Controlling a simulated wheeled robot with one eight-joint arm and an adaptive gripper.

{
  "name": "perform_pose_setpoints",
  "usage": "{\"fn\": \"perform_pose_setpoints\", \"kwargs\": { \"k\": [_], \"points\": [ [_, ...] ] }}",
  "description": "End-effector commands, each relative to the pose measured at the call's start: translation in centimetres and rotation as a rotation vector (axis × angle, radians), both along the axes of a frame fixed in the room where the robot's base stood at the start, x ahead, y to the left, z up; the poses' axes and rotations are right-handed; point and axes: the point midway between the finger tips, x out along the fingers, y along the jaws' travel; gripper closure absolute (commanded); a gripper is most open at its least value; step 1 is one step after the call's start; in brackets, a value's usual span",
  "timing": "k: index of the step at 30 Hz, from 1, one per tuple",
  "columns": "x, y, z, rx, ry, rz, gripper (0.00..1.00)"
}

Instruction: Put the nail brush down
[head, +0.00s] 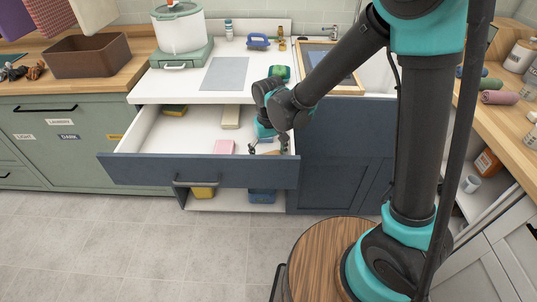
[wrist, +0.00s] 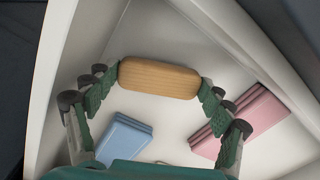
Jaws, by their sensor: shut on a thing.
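The nail brush (wrist: 158,78) has a rounded, light wooden back and shows at the top middle of the wrist view. My gripper (wrist: 160,85) is shut on it, with green pads pressed to its two ends. In the head view my gripper (head: 266,143) reaches down into the right part of the open drawer (head: 198,171). The brush is mostly hidden there. In the wrist view the brush is over the white drawer floor; I cannot tell whether it touches it. Its bristles are out of sight.
In the drawer, a folded blue cloth (wrist: 124,138) and folded pink cloths (wrist: 240,120) lie near the brush. A beige block (head: 231,117) and a yellow-topped item (head: 175,110) lie farther back. A grey mat (head: 225,73) lies on the counter, with a green item (head: 279,72) beside it.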

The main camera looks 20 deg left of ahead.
Motion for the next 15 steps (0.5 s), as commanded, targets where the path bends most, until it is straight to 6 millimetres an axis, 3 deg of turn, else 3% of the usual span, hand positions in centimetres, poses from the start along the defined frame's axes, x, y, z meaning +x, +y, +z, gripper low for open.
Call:
{"fn": "perform_pose_setpoints", "kwargs": {
  "k": [4, 5, 6, 15],
  "points": [
    [0.0, 0.0, -0.3, 0.0, 0.0, 0.0, 0.5],
    [0.0, 0.0, -0.26, 0.0, 0.0, 0.0, 0.15],
    [0.0, 0.0, -0.25, 0.0, 0.0, 0.0, 0.1],
    [0.0, 0.0, -0.21, 0.0, 0.0, 0.0, 0.1]
  ]
}}
